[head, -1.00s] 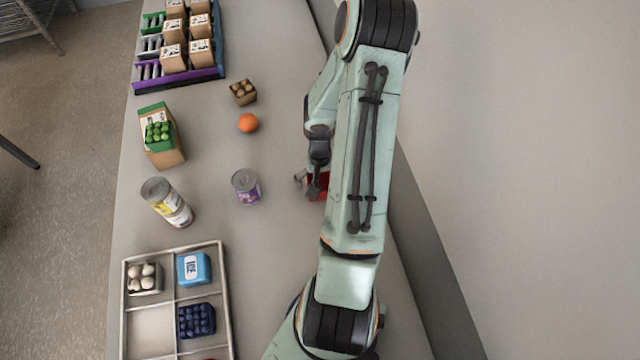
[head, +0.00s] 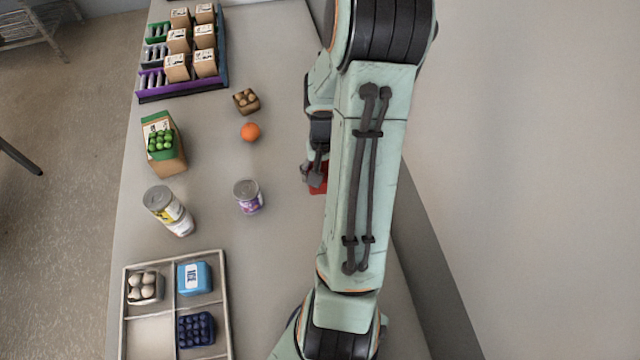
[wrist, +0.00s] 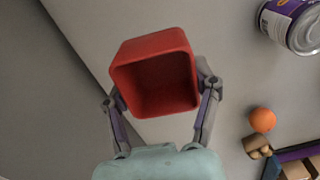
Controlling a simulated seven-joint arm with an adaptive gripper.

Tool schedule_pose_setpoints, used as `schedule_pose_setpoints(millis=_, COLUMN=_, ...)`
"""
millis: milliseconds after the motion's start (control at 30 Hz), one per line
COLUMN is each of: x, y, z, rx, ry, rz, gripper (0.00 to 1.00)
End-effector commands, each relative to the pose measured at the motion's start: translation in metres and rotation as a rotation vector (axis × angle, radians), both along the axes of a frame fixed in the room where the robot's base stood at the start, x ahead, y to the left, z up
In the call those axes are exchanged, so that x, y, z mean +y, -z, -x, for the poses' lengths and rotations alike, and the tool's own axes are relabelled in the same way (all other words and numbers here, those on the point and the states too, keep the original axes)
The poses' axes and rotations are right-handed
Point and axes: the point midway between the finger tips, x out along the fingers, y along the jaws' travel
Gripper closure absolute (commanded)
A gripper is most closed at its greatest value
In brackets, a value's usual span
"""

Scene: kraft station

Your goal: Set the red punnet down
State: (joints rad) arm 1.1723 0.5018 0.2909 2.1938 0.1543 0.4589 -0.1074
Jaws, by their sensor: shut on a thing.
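The red punnet (wrist: 155,75) is an empty, open-topped square tub. In the wrist view my gripper (wrist: 160,88) is shut on it, one finger on each side, and its open top faces the camera, slightly tilted. In the head view only a small part of the red punnet (head: 318,186) shows, at the left edge of my arm, with the gripper fingers (head: 312,174) beside it. My arm hides the rest. I cannot tell whether the punnet touches the table or hangs above it.
Left of my gripper are a purple-label can (head: 248,197), an orange (head: 250,132) and a small brown punnet (head: 246,101). Further left are a green-topped carton (head: 163,142) and stacked cans (head: 168,211). A divided tray (head: 148,336) is at front left. Bare table lies between the purple-label can and my gripper.

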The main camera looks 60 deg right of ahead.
Motion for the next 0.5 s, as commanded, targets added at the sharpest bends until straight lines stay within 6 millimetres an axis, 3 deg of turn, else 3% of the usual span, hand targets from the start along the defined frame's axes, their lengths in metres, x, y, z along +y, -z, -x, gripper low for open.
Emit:
schedule_pose_setpoints(millis=133, x=-0.001, y=-0.018, z=0.0, rx=-0.001, ry=0.0, rz=0.002, gripper=0.66)
schedule_pose_setpoints(millis=333, x=0.0, y=-0.021, z=0.0, rx=0.0, ry=0.022, rz=0.0, gripper=0.66)
schedule_pose_setpoints(millis=500, x=0.022, y=-0.017, z=0.006, rx=0.001, ry=0.054, rz=-0.002, gripper=0.66)
